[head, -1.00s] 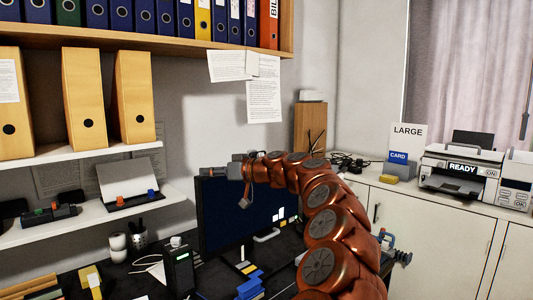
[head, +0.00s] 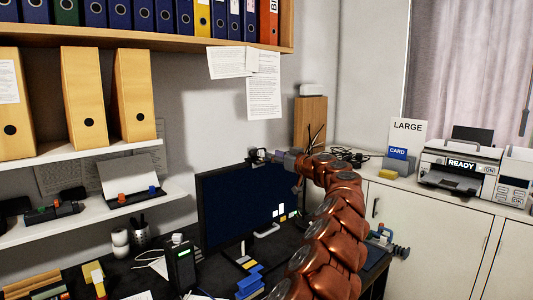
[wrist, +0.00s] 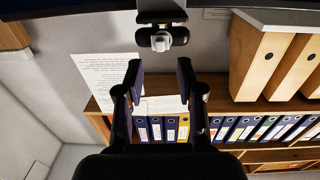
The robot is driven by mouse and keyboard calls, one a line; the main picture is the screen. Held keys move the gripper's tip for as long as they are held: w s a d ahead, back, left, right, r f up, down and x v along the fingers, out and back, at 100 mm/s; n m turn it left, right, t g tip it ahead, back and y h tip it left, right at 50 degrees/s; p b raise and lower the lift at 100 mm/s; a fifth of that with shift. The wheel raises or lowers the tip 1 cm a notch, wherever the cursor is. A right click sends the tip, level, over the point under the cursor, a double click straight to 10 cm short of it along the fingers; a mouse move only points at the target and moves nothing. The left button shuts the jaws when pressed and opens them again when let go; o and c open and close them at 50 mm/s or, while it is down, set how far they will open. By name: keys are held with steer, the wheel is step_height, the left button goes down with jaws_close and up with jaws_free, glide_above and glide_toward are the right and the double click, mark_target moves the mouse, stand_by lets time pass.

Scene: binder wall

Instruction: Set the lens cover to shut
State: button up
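A small dark webcam (head: 256,155) sits on the top edge of the monitor (head: 237,207) in the head view. The wrist view looks upside down; there the webcam (wrist: 150,38) hangs at the top centre, with a light grey piece (wrist: 161,42) at its middle that looks like the lens cover. Whether the cover is open or shut I cannot tell. My gripper (wrist: 160,80) is open and empty, its two dark fingers apart, pointing at the webcam with a gap between. In the head view my gripper (head: 275,157) is just right of the webcam, its fingertips hard to make out.
Binders (head: 175,18) stand on a shelf above, and papers (head: 263,88) hang on the wall behind. Left shelves hold magazine files (head: 84,98). The desk below carries a black device (head: 181,264) and blue blocks (head: 250,283). A printer (head: 462,166) stands on the right cabinet.

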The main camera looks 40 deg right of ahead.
mark_target(264, 152)
steer(key=shift+w+d+p, duration=0.1)
steer(key=shift+w+p, duration=0.7)
steer(key=shift+w, duration=1.6)
jaws_close()
